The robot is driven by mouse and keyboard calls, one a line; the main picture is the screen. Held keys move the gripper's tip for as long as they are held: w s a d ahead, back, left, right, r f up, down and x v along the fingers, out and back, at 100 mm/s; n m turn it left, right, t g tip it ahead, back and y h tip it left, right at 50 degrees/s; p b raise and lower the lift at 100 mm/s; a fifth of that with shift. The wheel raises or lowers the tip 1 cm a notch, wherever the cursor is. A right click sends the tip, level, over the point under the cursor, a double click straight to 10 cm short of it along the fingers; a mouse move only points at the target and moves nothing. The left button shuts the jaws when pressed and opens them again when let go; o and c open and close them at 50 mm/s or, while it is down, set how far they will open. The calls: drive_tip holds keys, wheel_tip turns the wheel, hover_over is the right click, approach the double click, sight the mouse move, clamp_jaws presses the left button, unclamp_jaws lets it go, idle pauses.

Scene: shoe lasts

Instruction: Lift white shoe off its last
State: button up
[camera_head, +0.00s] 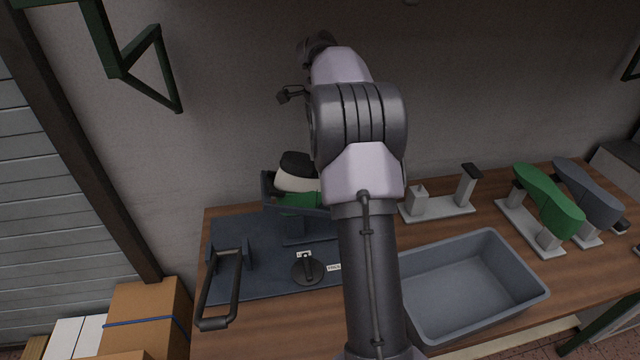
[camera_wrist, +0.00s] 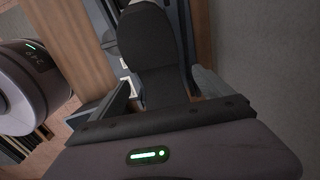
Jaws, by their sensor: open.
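The white shoe (camera_head: 297,183) sits on the dark fixture at the left of the bench, with a black part on top and green below it. My arm hides its right side, and I cannot clearly make out the last inside it. In the wrist view a long dark sole-like shape (camera_wrist: 147,42) lies ahead of and between the fingers; I cannot tell for sure that it is the shoe. My gripper (camera_wrist: 163,90) is open, a finger on each side, with no visible grip on anything. In the head view the arm mostly hides it, above the bench near the wall.
A dark mat (camera_head: 240,225) carries the fixture, a round black knob (camera_head: 308,268) and a bar handle (camera_head: 222,290). An empty grey bin (camera_head: 470,285) stands right of my arm. Behind it is an empty stand (camera_head: 437,208). A green form (camera_head: 548,200) and a grey form (camera_head: 588,190) stand further right.

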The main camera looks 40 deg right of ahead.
wheel_tip(320, 180, down, 8)
drive_tip(key=b, duration=0.2)
drive_tip(key=shift+b, duration=0.35)
drive_tip(key=shift+r, duration=0.1)
drive_tip(key=c, duration=1.8)
drive_tip(key=shift+c, duration=0.2)
